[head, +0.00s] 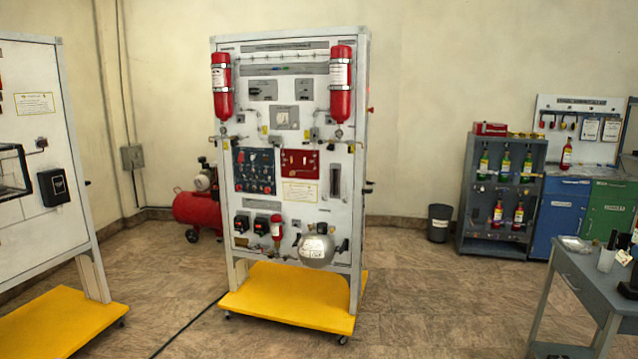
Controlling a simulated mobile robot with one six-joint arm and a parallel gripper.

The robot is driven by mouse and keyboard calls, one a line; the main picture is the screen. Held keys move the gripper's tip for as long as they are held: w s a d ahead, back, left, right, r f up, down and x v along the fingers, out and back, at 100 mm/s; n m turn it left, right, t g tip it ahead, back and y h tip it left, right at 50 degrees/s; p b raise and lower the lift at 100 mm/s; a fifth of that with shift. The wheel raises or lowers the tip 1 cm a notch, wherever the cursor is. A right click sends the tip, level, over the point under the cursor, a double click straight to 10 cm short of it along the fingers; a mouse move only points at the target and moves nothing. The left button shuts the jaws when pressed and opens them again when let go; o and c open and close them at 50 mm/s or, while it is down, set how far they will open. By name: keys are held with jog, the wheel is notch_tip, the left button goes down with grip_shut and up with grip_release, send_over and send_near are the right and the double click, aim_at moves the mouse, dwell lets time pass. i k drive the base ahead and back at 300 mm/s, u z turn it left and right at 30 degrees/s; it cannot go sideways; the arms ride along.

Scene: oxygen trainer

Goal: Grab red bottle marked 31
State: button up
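Two red bottles, a left one (497,216) and a right one (518,217), stand on the lower level of a grey shelf unit (487,245) at the right. Another red bottle (566,156) stands on top of the blue cabinet (562,215) beside it. Two large red cylinders, left (222,88) and right (340,85), hang upside down at the top of the white trainer panel (285,215). The numbers on all of these are too small to read, so I cannot tell which is marked 31. My gripper is not in view.
Three green bottles (504,166) stand on the shelf's upper level. A grey table (590,280) with small items is at the front right. The trainer's yellow base (285,300) sits mid-floor. A dark bin (439,223) stands left of the shelf. Floor between trainer and table is clear.

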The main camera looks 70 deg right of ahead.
aim_at(565, 158)
jog(key=z, duration=3.45)
